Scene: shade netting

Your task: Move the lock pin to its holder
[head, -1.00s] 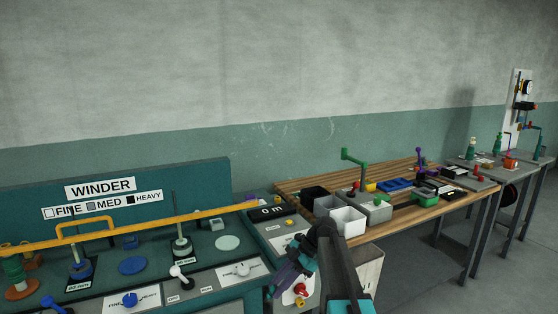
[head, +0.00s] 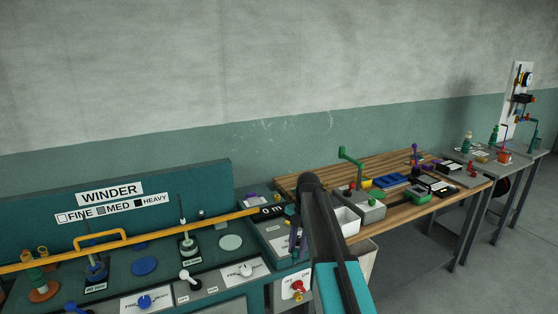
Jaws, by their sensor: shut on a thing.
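My gripper (head: 295,238) hangs at the end of my dark arm, in front of the right end of the winder. It shows small, dark and partly behind my arm. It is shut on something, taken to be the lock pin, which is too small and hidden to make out. The teal winder (head: 190,188) stands at the left, with a yellow guard bar (head: 180,231) across its front. I cannot pick out the pin's holder for certain.
A counter box (head: 271,211) stands at the winder's right end, above a red knob on a white plate (head: 297,286). The wall behind is clear.

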